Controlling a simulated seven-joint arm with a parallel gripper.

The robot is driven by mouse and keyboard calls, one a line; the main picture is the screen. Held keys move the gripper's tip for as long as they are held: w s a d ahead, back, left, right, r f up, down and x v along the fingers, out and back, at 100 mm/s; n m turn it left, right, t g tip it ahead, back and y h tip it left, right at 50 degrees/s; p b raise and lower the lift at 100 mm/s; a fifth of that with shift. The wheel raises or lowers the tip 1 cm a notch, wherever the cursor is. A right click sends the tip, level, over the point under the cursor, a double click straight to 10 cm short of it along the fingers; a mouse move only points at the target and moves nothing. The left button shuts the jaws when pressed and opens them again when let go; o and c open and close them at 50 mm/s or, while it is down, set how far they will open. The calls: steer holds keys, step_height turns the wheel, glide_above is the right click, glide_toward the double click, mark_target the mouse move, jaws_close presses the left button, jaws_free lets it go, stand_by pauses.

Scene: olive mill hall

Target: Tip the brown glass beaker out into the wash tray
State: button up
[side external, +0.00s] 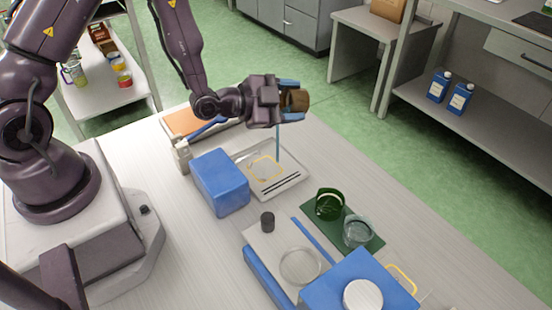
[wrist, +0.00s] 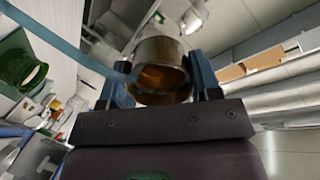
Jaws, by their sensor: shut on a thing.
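The brown glass beaker (side external: 297,101) is held in my gripper (side external: 291,102), well above the table and tipped onto its side. In the wrist view the beaker (wrist: 160,68) sits between both fingers, its amber inside showing. A thin blue stream (side external: 278,145) runs straight down from the beaker's side toward the pale wash tray (side external: 290,183). In the wrist view the stream (wrist: 60,40) shows as a blue band reaching the beaker. The stream's lower end falls over the tray's far part. How much is left in the beaker is hidden.
A blue box (side external: 219,181) stands left of the tray. A green glass beaker (side external: 329,204) and a clear one (side external: 357,232) stand on a dark green mat to the right. A small black cylinder (side external: 267,221) stands in front. An orange-topped board (side external: 185,122) lies behind.

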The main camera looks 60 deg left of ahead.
steer(key=shift+s+a+r+t, duration=0.1)
steer(key=shift+s+r+t, duration=0.2)
steer(key=shift+r, duration=0.35)
steer(key=shift+s+r+t+h+p, duration=0.2)
steer(key=shift+t+h+p, duration=0.1)
steer(key=shift+t, duration=0.7)
stand_by(0.6)
